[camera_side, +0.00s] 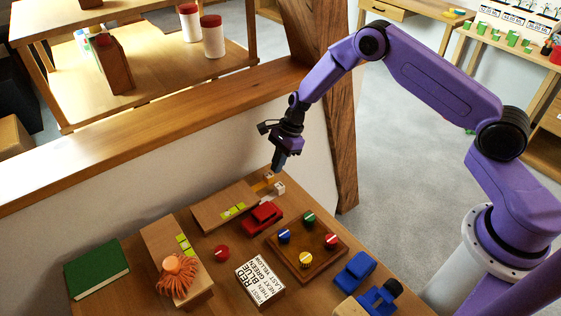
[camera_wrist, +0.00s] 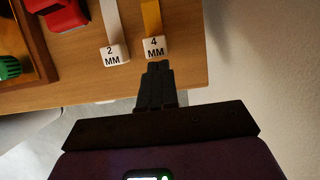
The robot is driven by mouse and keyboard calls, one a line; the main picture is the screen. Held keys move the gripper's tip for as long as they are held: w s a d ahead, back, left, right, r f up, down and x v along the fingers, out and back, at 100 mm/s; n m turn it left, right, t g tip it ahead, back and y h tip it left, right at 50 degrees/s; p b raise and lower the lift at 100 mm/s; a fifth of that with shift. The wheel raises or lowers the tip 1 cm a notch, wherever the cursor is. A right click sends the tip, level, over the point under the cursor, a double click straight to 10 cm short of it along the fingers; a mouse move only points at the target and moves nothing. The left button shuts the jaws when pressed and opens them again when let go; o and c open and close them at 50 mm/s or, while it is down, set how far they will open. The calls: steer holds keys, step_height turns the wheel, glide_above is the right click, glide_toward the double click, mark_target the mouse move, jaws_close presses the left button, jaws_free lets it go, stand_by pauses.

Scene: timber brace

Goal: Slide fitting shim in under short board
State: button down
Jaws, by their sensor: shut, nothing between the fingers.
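Two shims lie at the table's far corner. The 4 MM shim (camera_wrist: 155,46) has a yellow strip and a white end block. The 2 MM shim (camera_wrist: 114,53) beside it has a white strip and a similar block. Their blocks also show in the side view, the 4 MM one (camera_side: 269,175) and the 2 MM one (camera_side: 280,188). My gripper (camera_wrist: 155,68) is shut and empty, its tips close to the 4 MM block; contact cannot be told. A board with a yellow-green level (camera_side: 210,212) lies left of the shims; I cannot tell if it is the short board.
A second board (camera_side: 158,236) carries a level and an orange tasselled thing (camera_side: 176,275). A red clamp-like object (camera_side: 263,217), a knob board (camera_side: 306,262), a lettered box (camera_side: 260,279) and a green book (camera_side: 97,268) stand nearby. A wall and wooden post (camera_side: 340,150) border the table.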

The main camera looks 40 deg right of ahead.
steer(key=shift+a, duration=2.45)
steer(key=d, duration=0.4)
steer(key=shift+d, duration=0.35)
steer(key=v, duration=1)
steer(key=shift+a, duration=0.15)
